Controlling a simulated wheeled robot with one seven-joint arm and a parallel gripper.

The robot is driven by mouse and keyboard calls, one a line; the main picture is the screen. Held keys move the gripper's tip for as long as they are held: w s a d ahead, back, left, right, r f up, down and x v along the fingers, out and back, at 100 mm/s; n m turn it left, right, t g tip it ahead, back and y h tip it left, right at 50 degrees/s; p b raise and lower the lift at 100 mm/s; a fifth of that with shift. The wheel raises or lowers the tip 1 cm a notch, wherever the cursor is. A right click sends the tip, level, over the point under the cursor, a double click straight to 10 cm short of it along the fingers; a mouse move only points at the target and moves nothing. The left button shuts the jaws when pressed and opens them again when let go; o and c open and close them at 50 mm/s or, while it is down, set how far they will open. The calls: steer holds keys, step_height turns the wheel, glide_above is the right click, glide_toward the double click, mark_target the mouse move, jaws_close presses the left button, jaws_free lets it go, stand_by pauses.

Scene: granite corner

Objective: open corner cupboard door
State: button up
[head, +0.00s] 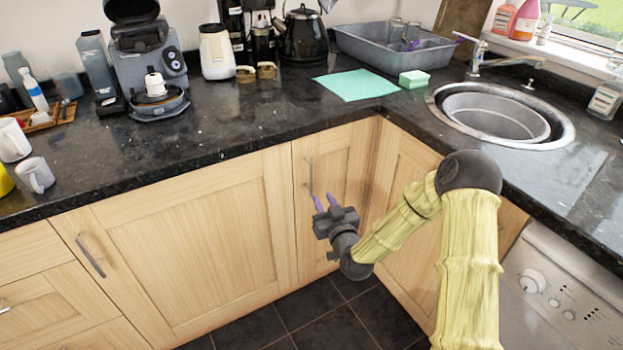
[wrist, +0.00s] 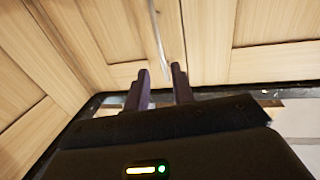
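The corner cupboard door (head: 345,165) is a narrow pale wood panel just left of the inner corner, and it looks shut. Its thin upright metal handle (head: 310,172) is near the door's left edge. My gripper (head: 326,201) is at the lower end of the handle, its two purple-tipped fingers pointing at the door. In the wrist view the fingers (wrist: 161,82) are apart, and the handle (wrist: 157,38) runs down into the gap between them. I cannot tell whether either finger touches the handle.
A wide cupboard door (head: 195,240) with its own handle (head: 90,256) is to the left. A wood panel (head: 395,215) meets the corner on the right, beside a white appliance (head: 560,285). The dark countertop (head: 250,125) overhangs the doors. The tiled floor (head: 335,320) below is clear.

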mark_target(312, 179)
steer(key=b+x, duration=0.1)
steer(key=x, duration=1)
steer(key=shift+c, duration=0.3)
jaws_close()
